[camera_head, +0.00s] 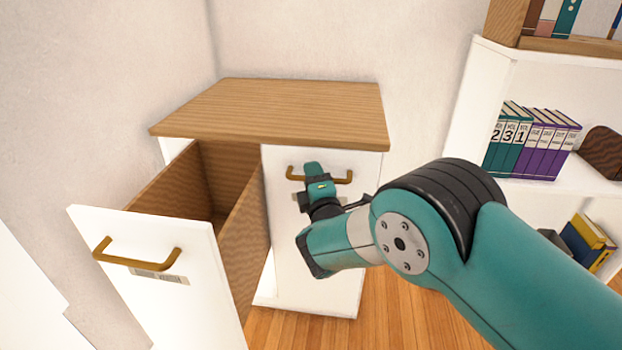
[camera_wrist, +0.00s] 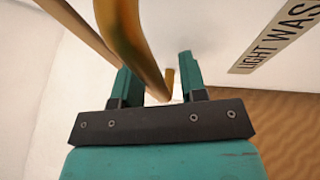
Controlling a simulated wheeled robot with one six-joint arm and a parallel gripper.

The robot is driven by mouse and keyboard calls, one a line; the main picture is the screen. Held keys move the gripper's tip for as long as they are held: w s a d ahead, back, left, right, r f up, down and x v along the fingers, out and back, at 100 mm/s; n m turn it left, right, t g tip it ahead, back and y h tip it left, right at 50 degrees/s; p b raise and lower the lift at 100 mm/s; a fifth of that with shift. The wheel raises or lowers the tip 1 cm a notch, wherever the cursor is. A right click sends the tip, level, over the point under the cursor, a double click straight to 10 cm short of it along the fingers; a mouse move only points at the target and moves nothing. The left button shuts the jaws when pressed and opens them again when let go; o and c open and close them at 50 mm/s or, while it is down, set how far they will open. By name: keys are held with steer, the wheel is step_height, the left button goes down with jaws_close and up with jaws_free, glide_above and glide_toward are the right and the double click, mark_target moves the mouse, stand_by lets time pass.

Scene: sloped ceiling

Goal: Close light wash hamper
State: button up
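The cabinet front on the right (camera_head: 310,265) is white with a brass bar handle (camera_head: 345,178) and looks flush or nearly flush under the wooden top. Its label (camera_wrist: 283,32) reads "LIGHT WAS" in the wrist view, with the rest cut off; in the head view my gripper hides it. My gripper (camera_head: 314,172) is at this handle. In the wrist view, the gripper's two fingers (camera_wrist: 158,80) stand apart, with the brass handle (camera_wrist: 130,35) passing between them and a gap beside the right finger.
The left hamper (camera_head: 150,240) is pulled far out, with its own brass handle (camera_head: 135,262) and an unreadable label. The wooden top (camera_head: 280,108) is bare. A white shelf (camera_head: 480,90) with books (camera_head: 530,140) stands right. Some wooden floor (camera_head: 300,330) is clear in front.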

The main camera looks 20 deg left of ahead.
steer(key=shift+s+d+f, duration=0.15)
steer(key=shift+s, duration=0.3)
steer(key=b+v, duration=1.6)
steer(key=b, duration=0.3)
steer(key=shift+s+d+b, duration=0.15)
steer(key=shift+d+b, duration=0.05)
steer(key=shift+b, duration=0.2)
